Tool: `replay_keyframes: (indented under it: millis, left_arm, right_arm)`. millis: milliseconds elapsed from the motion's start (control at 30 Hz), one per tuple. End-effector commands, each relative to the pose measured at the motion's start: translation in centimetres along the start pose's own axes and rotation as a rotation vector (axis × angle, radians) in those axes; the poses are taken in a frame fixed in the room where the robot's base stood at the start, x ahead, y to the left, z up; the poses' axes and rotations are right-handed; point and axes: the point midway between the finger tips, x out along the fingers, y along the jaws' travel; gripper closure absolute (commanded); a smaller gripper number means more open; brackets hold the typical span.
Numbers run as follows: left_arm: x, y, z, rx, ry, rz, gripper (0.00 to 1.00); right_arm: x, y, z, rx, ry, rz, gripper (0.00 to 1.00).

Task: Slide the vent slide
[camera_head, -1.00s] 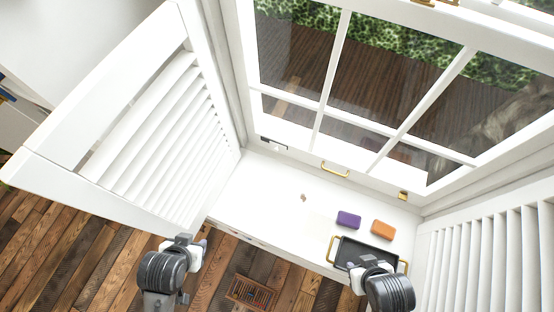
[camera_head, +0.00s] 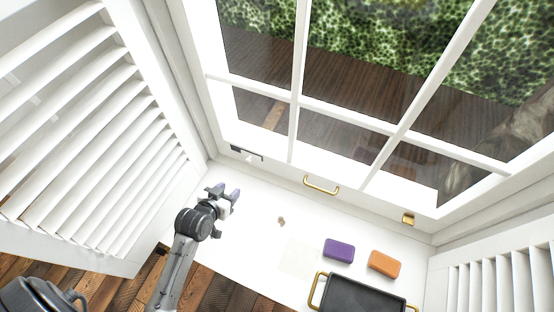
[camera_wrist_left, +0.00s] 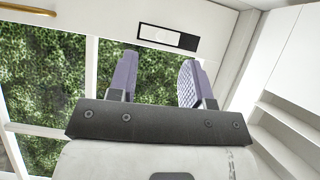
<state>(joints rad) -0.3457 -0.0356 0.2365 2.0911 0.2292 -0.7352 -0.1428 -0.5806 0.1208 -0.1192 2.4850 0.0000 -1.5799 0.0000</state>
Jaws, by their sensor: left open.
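The vent slide (camera_head: 246,152) is a small white and black fitting on the lower window frame, at its left end. In the left wrist view it shows as a slot (camera_wrist_left: 168,38) with a white part and a black part, beyond the fingertips. My left gripper (camera_head: 227,190) is open and empty, with purple finger pads, over the white sill and just short of the vent. In the left wrist view its two fingers (camera_wrist_left: 157,62) stand apart, pointing towards the frame, not touching the slot. My right gripper is out of view.
The white sill (camera_head: 262,245) holds a purple block (camera_head: 339,251), an orange block (camera_head: 384,264) and a dark tray (camera_head: 362,296) with brass handles. A brass handle (camera_head: 321,186) and brass catch (camera_head: 408,219) are on the window frame. Louvred shutters (camera_head: 110,130) flank both sides.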

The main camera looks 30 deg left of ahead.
Motion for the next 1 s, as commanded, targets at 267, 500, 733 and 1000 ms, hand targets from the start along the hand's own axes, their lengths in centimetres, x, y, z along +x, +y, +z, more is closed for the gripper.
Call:
replay_keyframes:
  millis: [267, 500, 733, 1000]
  left_arm:
    - [0.2, -0.2, -2.6, 0.043, 0.158, -0.019, 0.54]
    - [3.4, -0.3, -3.0, 0.054, 0.158, -0.02, 0.54]
    - [7.7, -0.4, -3.6, 0.054, 0.157, -0.02, 0.54]
    - [11.6, -0.4, -4.2, 0.054, 0.156, -0.019, 0.54]
  right_arm:
    - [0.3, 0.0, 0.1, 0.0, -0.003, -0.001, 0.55]
    - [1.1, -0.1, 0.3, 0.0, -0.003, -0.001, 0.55]
    - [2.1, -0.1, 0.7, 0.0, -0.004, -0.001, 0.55]
    - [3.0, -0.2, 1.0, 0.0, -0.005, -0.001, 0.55]
